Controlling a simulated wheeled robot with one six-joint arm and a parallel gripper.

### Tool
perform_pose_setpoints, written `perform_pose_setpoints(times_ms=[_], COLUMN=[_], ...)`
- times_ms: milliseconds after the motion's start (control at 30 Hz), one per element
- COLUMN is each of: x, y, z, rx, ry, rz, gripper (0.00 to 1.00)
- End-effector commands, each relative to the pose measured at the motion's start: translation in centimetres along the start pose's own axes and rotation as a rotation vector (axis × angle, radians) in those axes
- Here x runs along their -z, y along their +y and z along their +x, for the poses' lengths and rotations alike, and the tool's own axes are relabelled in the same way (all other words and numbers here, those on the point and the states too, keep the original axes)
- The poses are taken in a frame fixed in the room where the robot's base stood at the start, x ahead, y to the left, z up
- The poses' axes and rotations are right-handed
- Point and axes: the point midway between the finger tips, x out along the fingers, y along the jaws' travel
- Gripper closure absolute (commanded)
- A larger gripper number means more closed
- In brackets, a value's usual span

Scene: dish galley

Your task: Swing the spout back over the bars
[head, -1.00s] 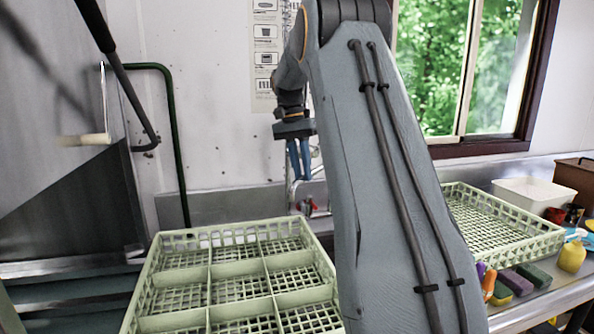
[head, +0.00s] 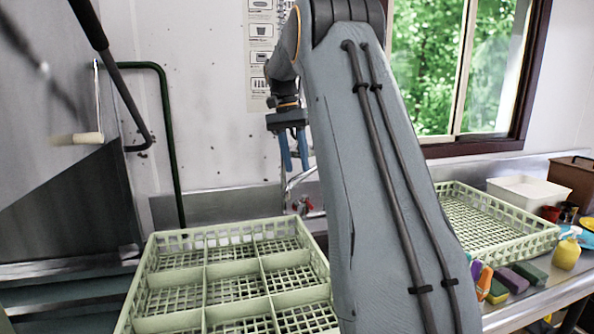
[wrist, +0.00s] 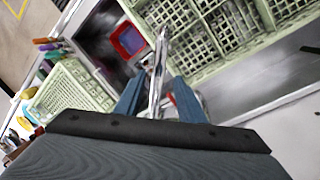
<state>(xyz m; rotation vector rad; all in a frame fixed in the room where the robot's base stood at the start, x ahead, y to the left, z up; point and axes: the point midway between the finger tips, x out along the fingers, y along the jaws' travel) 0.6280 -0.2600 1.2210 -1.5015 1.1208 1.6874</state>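The spout (head: 300,179) is a thin chrome tube at the sink behind the green racks, partly hidden by my arm. In the wrist view the spout (wrist: 160,62) runs up the picture between my two blue fingers. My gripper (head: 294,168) is above the spout in the head view, fingers pointing down and apart. In the wrist view my gripper (wrist: 157,90) shows a gap on both sides of the spout; I cannot tell whether either finger touches it. A red-rimmed square (wrist: 128,40) lies in the dark basin beside the spout. I cannot pick out separate bars there.
A divided green rack (head: 207,285) stands front left, and another green rack (head: 545,240) stands on the right counter. Sponges (head: 512,281), a yellow bottle (head: 566,256) and a white tub (head: 525,190) are near it. Red tap handles (head: 304,204) sit low behind the racks.

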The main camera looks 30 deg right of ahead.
Motion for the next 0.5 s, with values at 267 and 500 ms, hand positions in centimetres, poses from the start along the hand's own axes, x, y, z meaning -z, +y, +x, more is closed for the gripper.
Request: perform_pose_setpoints(times_ms=[267, 500], x=[0.1, 0.1], y=[-0.2, -0.1], z=[-4.2, -5.5], rx=[0.002, 0.002], ry=[0.002, 0.002], rz=[0.000, 0.000], gripper=[0.64, 0.64])
